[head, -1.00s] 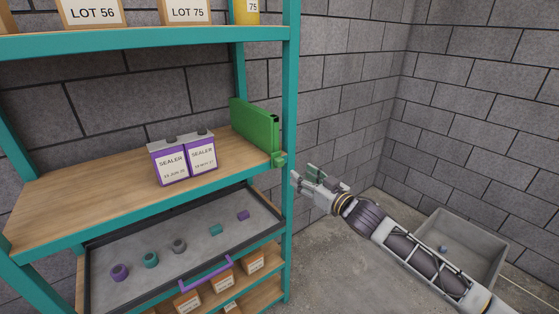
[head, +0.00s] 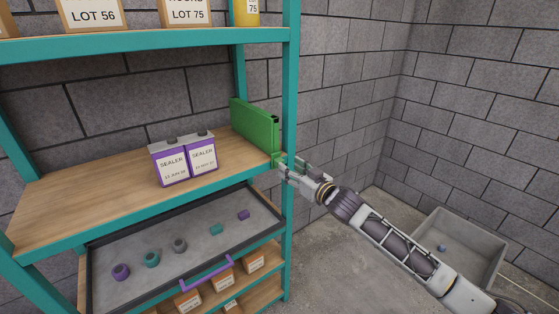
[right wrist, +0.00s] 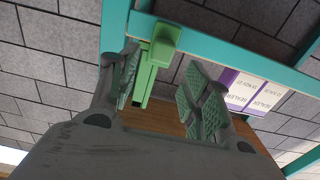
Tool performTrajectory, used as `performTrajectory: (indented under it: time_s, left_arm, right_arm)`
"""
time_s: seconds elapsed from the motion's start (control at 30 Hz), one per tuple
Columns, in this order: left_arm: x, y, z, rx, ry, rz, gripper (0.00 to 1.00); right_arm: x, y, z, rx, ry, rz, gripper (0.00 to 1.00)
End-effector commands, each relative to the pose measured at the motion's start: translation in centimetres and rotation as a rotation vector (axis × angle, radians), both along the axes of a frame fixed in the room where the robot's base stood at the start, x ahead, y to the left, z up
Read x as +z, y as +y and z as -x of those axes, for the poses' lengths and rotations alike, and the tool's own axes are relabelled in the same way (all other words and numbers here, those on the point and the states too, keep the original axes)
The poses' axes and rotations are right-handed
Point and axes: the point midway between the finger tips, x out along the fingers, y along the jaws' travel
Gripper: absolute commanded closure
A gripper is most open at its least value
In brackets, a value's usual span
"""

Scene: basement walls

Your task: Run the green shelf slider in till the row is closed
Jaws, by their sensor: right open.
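The green shelf slider (head: 254,128) stands upright at the right end of the wooden middle shelf (head: 90,203), with a small green handle at its front edge. Two purple-and-white SEALER tins (head: 185,163) stand side by side near mid-shelf, with a gap of bare wood between them and the slider. My right gripper (head: 282,166) is open at the teal corner post, right at the slider's handle. In the right wrist view, the green handle (right wrist: 165,40) shows beyond and between the spread fingers; I cannot tell whether they touch it. My left gripper is out of view.
The teal post (head: 291,80) stands close beside my right gripper. A pulled-out drawer (head: 185,265) with several small rings lies below the shelf. Boxes fill the top and bottom shelves. A grey bin (head: 480,243) sits on the floor at right.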

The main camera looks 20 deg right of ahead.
Motion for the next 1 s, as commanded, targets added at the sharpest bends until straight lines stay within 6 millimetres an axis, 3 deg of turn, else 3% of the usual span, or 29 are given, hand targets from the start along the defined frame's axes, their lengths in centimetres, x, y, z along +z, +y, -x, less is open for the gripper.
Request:
performTrajectory:
  time_s: [1.0]
  left_arm:
    - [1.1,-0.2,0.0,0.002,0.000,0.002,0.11]
  right_arm:
    - [0.1,2.4,-6.4,0.001,-0.001,0.001,0.52]
